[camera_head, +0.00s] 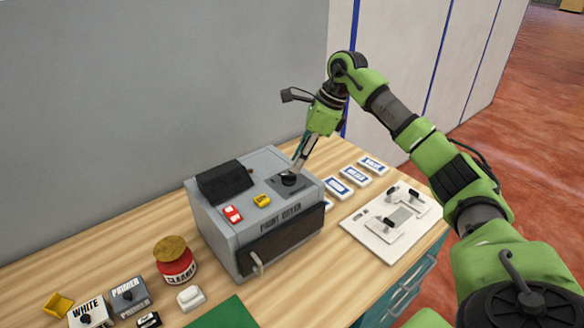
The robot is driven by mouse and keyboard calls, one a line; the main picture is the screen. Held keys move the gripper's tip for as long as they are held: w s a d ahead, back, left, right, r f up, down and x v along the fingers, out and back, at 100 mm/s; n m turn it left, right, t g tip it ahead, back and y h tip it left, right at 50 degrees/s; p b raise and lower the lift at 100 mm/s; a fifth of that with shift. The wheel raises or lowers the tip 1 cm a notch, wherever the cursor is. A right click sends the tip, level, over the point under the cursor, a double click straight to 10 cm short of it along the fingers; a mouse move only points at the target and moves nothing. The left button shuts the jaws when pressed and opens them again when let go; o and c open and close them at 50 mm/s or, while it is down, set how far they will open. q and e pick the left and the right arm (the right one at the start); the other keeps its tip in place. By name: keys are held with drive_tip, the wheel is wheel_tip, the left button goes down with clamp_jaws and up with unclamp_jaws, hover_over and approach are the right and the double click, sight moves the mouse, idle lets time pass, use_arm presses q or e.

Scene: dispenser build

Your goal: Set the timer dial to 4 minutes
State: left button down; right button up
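The timer dial (289,179) is a small dark round knob on a dark plate, on the right part of the grey machine's top. The machine (218,236) is a box with a label on its front that looks like "PAINT DRYER". My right gripper (296,170) reaches down from above, with its fingertips at the dial. The fingers partly cover the dial, and I cannot tell whether they are closed on it. The dial's markings and setting are too small to read. My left gripper is not in view.
A red button (232,214) and a yellow button (262,200) sit on the machine's top, near a dark raised flap (224,183). A red cleaner jar (176,264) stands to the left. A white panel (388,228) with dark handles lies to the right.

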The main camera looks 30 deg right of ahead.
sight(289, 175)
drive_tip(key=shift+p+x, duration=0.35)
drive_tip(key=shift+x, duration=1.9)
drive_tip(key=shift+r, duration=0.1)
drive_tip(key=shift+c, duration=0.3)
clamp_jaws()
drive_tip(key=m+t+h+b, duration=0.1)
drive_tip(key=m, duration=0.3)
drive_tip(key=shift+s+a, duration=0.1)
drive_tip(key=shift+a, duration=0.1)
drive_tip(key=shift+a+m+t+h+b, duration=0.1)
drive_tip(key=shift+m+t+h+b, duration=0.3)
drive_tip(key=shift+m, duration=0.8)
drive_tip(key=shift+a+m+h+b, duration=0.1)
drive_tip(key=shift+m+h, duration=0.5)
drive_tip(key=shift+m, duration=0.6)
drive_tip(key=shift+r, duration=0.1)
